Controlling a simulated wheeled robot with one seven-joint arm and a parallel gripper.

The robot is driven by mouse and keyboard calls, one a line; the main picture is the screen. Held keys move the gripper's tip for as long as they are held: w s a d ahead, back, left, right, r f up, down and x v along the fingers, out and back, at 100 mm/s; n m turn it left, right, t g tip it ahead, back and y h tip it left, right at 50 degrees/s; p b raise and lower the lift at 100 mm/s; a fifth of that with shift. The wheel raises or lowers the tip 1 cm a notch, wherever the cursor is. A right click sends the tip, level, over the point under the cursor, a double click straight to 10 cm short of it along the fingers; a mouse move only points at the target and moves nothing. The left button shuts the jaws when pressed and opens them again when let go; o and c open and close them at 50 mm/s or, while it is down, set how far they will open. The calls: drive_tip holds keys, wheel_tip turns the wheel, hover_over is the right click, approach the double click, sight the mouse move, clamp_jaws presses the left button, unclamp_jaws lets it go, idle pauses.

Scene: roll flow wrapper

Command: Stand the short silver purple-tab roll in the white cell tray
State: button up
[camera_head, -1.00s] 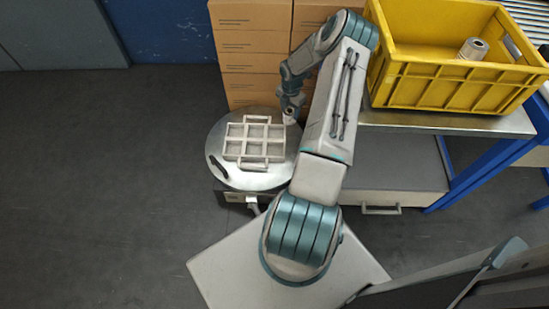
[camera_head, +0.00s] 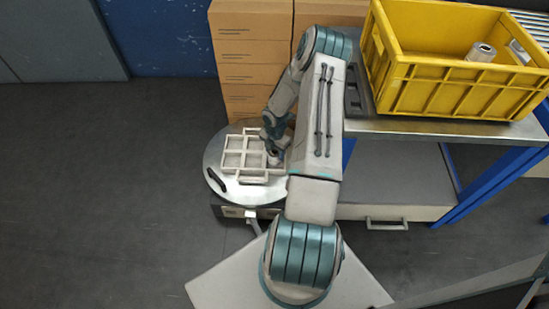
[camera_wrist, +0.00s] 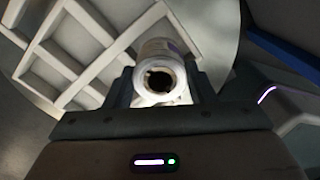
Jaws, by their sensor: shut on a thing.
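The white cell tray (camera_head: 245,152) lies on a round metal table, its open cells facing up. In the wrist view its white walls (camera_wrist: 106,52) fill the upper left. My gripper (camera_wrist: 160,88) is shut on a short pale silver roll (camera_wrist: 158,72), with a finger on either side. The roll's open dark core faces the wrist camera, and a faint purplish mark shows on its side. In the head view my gripper (camera_head: 274,152) is over the tray's right side. My arm partly hides the roll there, and I cannot tell whether its lower end touches the tray.
The round metal table (camera_head: 213,158) has a black handle at its left. A yellow crate (camera_head: 455,90) with another silver roll (camera_head: 481,52) stands on a bench at right. Cardboard boxes (camera_head: 250,60) are stacked behind the table. The floor at left is clear.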

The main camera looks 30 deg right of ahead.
sight(275, 156)
drive_tip(key=shift+f+b, duration=0.75)
drive_tip(key=shift+f, duration=1.1)
drive_tip(key=shift+f, duration=0.1)
drive_tip(key=o, duration=1.1)
drive_tip(key=shift+c, duration=0.2)
